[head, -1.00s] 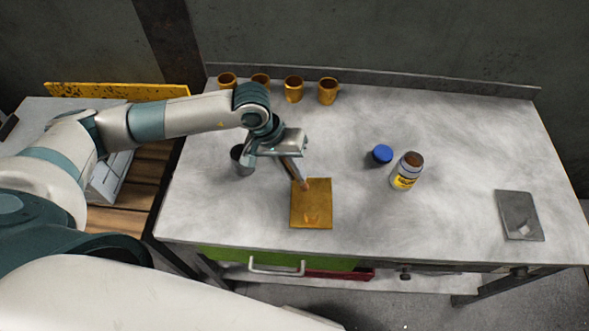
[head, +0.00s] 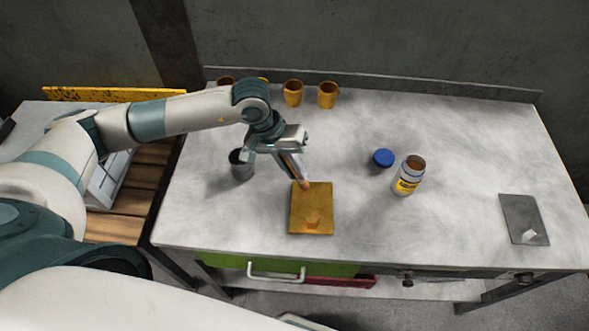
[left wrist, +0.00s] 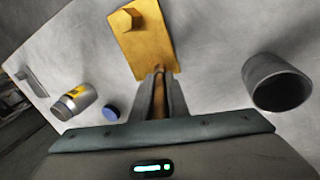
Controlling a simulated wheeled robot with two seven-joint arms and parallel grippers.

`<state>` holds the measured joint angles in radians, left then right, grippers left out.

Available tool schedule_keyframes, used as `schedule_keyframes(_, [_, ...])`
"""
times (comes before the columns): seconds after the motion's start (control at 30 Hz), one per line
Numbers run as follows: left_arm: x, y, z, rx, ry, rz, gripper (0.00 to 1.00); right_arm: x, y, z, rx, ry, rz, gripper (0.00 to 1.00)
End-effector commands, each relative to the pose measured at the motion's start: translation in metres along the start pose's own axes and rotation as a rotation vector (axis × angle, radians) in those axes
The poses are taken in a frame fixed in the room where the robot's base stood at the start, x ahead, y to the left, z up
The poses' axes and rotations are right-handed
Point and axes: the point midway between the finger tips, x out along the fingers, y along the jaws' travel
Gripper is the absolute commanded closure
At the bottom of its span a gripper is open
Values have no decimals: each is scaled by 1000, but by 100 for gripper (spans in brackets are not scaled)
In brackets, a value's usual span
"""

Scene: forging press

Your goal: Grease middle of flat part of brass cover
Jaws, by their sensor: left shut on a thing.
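The brass cover (head: 299,213) lies flat on the grey worktop, with a raised knob near its front edge. It also shows in the left wrist view (left wrist: 140,48). My left gripper (head: 293,168) is shut on a slim brown brush (left wrist: 158,97), held tilted with its tip downward. The brush tip (head: 305,185) is at the far edge of the cover's flat part; I cannot tell whether it touches. An open jar with a yellow label (head: 406,180) stands to the right, brown inside. Its blue lid (head: 383,158) lies beside it. My right gripper is not in view.
A dark grey cup (head: 241,168) stands left of the cover, close to my left gripper. Several brass cups (head: 327,95) line the back edge, some partly hidden by my arm. A grey plate (head: 522,217) with a small light block lies far right. The middle right is clear.

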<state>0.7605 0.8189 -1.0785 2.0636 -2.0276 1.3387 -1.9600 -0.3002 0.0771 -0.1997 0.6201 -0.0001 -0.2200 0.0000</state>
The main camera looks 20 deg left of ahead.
Motion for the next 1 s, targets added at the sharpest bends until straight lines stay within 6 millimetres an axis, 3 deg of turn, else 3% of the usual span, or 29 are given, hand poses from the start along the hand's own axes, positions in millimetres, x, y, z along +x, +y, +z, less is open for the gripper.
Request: schedule_keyframes(1.0, [1, 3, 18, 0, -2, -1, 100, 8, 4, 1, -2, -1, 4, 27])
